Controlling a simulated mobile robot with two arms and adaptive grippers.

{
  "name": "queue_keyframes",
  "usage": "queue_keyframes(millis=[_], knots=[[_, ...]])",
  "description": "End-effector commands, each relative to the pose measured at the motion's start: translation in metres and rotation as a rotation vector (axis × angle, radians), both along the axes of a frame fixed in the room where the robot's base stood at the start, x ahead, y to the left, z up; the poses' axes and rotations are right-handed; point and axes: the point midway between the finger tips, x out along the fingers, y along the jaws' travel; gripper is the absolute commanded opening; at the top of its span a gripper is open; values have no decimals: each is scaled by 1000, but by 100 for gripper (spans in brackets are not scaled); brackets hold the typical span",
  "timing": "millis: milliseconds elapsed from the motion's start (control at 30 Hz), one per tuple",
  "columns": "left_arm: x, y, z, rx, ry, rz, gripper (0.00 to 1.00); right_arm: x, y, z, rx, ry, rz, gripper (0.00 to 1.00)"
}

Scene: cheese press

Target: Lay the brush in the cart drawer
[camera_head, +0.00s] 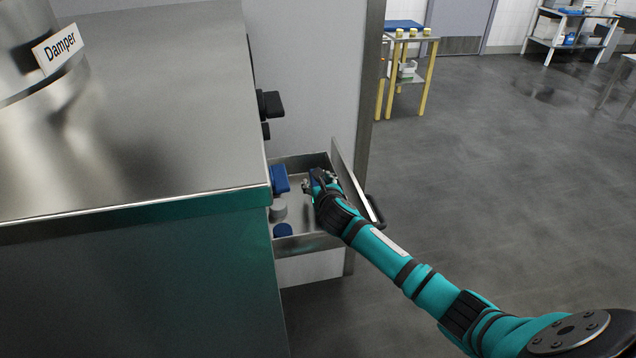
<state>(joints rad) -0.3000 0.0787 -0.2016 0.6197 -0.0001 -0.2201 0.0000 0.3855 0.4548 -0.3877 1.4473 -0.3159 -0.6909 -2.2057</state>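The cart drawer (305,244) is pulled open beside the steel counter, its front panel standing on the right. A blue block-like object (279,178), perhaps the brush, shows at the drawer's left side beside the counter edge; its bristles cannot be made out. My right gripper (319,181) is over the drawer, near its front panel and to the right of the blue object. Its fingertips look spread apart. A small dark blue patch shows between them, and I cannot tell what it is. My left gripper is out of view.
A grey round piece (278,208) and a dark blue round piece (283,230) lie in the drawer's left part. The steel counter (150,130) hides the drawer's left edge.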

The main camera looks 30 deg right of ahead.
Motion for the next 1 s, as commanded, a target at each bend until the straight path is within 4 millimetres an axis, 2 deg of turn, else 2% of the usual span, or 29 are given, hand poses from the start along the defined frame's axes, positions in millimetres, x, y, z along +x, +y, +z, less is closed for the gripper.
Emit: queue_keyframes(millis=[233, 367, 800, 1000], knots=[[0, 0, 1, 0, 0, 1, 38, 0, 0, 2, 1, -1, 0, 48], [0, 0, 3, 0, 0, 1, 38, 0, 1, 16, 3, -4, 1, 48], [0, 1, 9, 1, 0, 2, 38, -85, 22, 44, -1, 0, 3, 48], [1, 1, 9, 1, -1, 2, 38, -105, 28, 52, 0, 0, 1, 48]])
